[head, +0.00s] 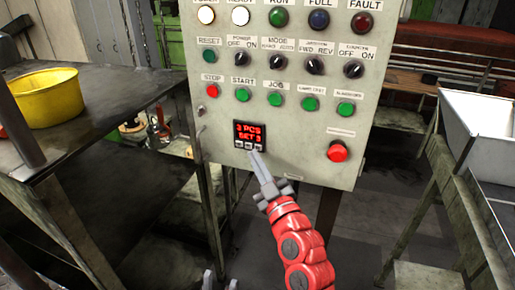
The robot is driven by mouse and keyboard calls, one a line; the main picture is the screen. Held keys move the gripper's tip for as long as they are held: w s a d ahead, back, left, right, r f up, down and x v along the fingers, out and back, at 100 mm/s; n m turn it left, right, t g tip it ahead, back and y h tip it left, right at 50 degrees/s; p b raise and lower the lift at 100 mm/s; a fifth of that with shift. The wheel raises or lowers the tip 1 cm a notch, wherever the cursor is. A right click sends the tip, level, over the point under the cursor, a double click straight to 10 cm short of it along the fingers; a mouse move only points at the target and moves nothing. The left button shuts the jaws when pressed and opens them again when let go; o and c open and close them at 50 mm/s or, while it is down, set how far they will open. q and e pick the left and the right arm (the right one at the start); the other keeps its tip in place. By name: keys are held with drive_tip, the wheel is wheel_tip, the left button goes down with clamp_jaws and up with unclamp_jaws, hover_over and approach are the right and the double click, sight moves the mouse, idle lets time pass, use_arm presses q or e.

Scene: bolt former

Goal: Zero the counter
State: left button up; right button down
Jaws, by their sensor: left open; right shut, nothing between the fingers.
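The counter (250,131) is a small black unit low on the grey control panel (215,125). Its red digits appear to read "3 PCS" over "SET 3", though the first digit is small and hard to read. A row of small pale buttons (243,145) runs along its lower edge. My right gripper (255,156) is shut and empty, its tips just below the right part of that row; I cannot tell whether they touch it. My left gripper (220,283) is open at the bottom edge, well below the panel, mostly cut off.
The panel also carries lamps, rotary switches, green buttons (275,100), a red STOP button (212,91) and a large red button (338,151). A dark table with a yellow bowl (45,98) stands at left. A white bin (480,130) stands at right.

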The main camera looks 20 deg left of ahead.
drive_tip(key=shift+w+f+b, duration=0.1)
drive_tip(key=shift+w+b, duration=0.25)
drive_tip(key=shift+b, duration=0.3)
drive_tip(key=shift+w, duration=0.15)
drive_tip(key=shift+w, duration=0.1)
idle(0.4)
drive_tip(key=shift+s, duration=0.6)
